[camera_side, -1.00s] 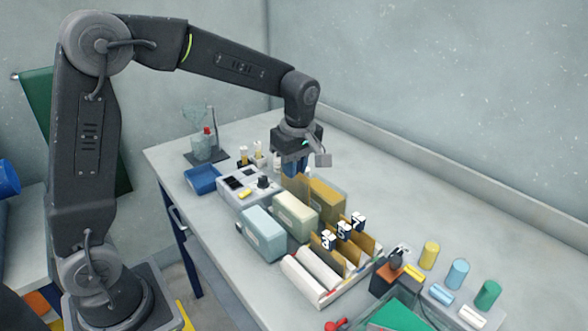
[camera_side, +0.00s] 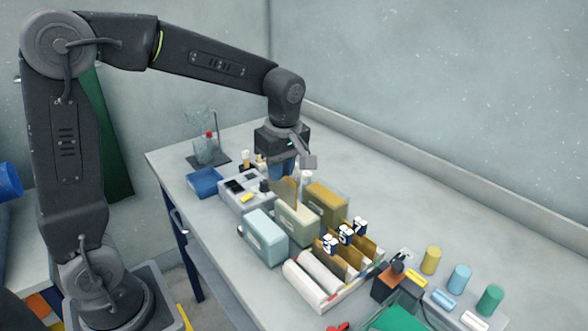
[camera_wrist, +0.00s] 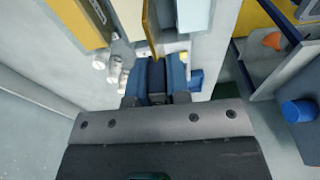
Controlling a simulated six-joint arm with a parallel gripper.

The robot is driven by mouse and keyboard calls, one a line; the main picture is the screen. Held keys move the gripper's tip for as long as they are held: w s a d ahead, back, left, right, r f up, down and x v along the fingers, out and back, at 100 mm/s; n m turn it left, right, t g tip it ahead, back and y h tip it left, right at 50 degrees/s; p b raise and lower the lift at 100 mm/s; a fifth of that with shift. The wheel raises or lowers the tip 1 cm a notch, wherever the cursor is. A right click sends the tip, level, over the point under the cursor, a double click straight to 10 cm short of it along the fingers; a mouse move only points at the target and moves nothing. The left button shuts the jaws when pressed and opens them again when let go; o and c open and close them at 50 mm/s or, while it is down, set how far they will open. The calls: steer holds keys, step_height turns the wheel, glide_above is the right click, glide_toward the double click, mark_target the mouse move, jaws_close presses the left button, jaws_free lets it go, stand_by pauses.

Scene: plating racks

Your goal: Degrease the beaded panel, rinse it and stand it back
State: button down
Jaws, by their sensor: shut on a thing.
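My gripper (camera_side: 285,172) points down and is shut on the top of a thin brown panel (camera_side: 290,193). The panel hangs upright close to the cream tank (camera_side: 297,222); I cannot tell whether its lower edge is inside. The amber tank (camera_side: 327,203) stands to the right and the pale blue tank (camera_side: 265,238) to the left. The white rack (camera_side: 318,298) holds other brown panels (camera_side: 352,258) with numbered tags.
A grey control box (camera_side: 243,194) and a blue tray (camera_side: 205,182) lie left of the tanks. A glass vessel on a stand (camera_side: 208,148) is at the back. Yellow (camera_side: 431,261), blue and green cylinders stand at the right. The table's right back is clear.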

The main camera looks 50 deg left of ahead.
steer(key=s, duration=0.1)
steer(key=s+r, duration=0.1)
steer(key=s, duration=0.3)
steer(key=shift+r, duration=0.3)
steer(key=shift+f, duration=0.2)
steer(key=shift+f, duration=5.8)
step_height(320, 180, up, 8)
steer(key=shift+r, duration=0.2)
stand_by(0.5)
